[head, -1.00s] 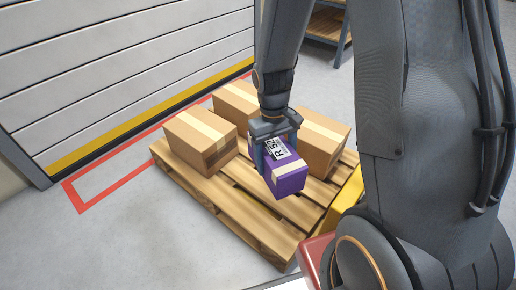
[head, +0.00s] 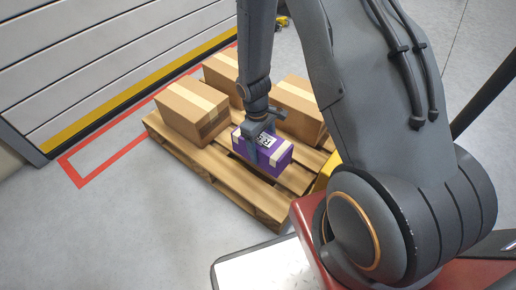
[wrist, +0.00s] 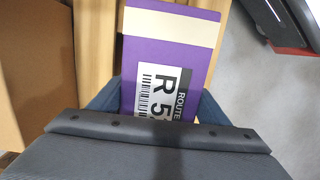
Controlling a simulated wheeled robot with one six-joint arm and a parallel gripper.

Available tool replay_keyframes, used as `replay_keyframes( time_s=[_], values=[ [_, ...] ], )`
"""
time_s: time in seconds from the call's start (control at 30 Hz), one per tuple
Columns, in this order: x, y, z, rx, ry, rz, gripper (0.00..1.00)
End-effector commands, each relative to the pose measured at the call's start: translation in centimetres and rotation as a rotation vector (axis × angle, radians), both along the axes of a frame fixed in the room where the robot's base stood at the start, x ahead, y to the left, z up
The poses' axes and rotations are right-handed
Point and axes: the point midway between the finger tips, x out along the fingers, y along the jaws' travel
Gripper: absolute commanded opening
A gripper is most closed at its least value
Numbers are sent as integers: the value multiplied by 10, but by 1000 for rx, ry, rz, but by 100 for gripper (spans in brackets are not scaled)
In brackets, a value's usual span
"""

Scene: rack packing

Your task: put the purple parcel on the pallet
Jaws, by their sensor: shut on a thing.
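The purple parcel (head: 272,157) has a cream tape band and a white route label. My gripper (head: 262,138) is shut on it, with a finger on each side. The parcel is over the front part of the wooden pallet (head: 231,187), among the brown boxes; I cannot tell whether it touches the slats. In the wrist view the purple parcel (wrist: 172,58) fills the middle, its label facing the camera, and my gripper (wrist: 158,105) straddles it. The parcel's far side is partly hidden by the gripper in the head view.
Brown boxes stand on the pallet: one at left (head: 192,112), one at the back (head: 222,72), one at right (head: 296,108). Bare slats lie in front of them. A yellow part (head: 326,172) is at the pallet's right edge. Red floor lines run beside the shutter.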

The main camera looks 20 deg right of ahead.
Motion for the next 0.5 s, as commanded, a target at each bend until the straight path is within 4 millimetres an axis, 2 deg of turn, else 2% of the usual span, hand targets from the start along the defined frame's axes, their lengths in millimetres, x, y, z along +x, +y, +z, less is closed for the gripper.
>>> replay_keyframes(
  time_s=[0.03,0.1,0.37,0.5],
  values=[
    [1,0,-13,0,2,0,32],
    [0,0,-26,-1,3,-1,32],
    [0,0,-49,0,1,-2,32],
    [0,0,-69,-1,2,-2,32]
  ],
)
